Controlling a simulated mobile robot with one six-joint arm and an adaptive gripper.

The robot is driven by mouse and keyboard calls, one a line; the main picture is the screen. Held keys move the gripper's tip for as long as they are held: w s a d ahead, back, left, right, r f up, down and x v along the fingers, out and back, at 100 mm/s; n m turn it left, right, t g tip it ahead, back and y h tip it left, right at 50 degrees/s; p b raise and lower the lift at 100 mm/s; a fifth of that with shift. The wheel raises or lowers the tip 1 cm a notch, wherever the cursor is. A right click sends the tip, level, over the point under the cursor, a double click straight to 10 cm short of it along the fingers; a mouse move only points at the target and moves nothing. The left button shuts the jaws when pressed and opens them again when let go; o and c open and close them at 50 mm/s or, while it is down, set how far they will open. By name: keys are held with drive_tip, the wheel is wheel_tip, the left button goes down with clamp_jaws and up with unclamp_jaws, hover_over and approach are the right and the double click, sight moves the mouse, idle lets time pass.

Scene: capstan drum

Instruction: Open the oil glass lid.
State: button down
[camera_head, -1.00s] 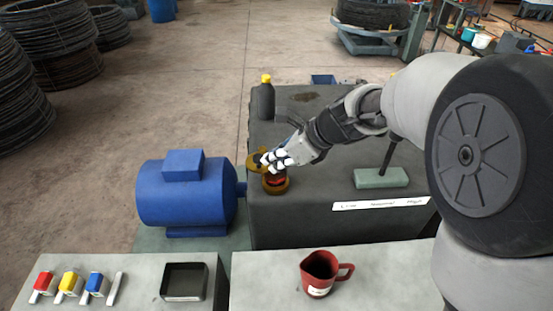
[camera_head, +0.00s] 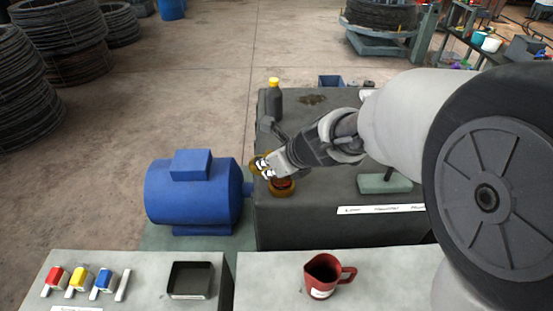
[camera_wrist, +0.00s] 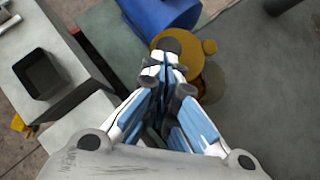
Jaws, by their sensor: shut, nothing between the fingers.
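The oil glass (camera_head: 282,188) is a round amber-brown cup on the near left part of the dark block, with a dark red inside showing from above. Its brass-coloured lid (camera_head: 256,166) stands off to the upper left of the opening, partly behind my fingers. In the wrist view the lid (camera_wrist: 192,50) is a yellow-brown disc beyond my fingertips, with a small round knob at its right; part of it is hidden. My gripper (camera_head: 264,168) is shut and empty, its fingertips at the lid. Whether they touch it I cannot tell. The gripper also shows in the wrist view (camera_wrist: 168,65).
A blue motor (camera_head: 193,190) stands close left of the block. A dark bottle with a yellow cap (camera_head: 274,100) stands at the block's back left. A green-based post (camera_head: 384,184) is to the right. A red jug (camera_head: 323,274) and a black tray (camera_head: 190,280) are on the front tables.

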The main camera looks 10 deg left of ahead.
drive_tip(key=shift+s+a+m+t+h+p, duration=0.15)
drive_tip(key=shift+a+m+p, duration=0.3)
drive_tip(key=shift+a, duration=0.55)
drive_tip(key=shift+w+a+m+t+h+p, duration=0.2)
drive_tip(key=shift+a+p, duration=0.35)
drive_tip(key=shift+a, duration=0.4)
drive_tip(key=shift+d, duration=0.1)
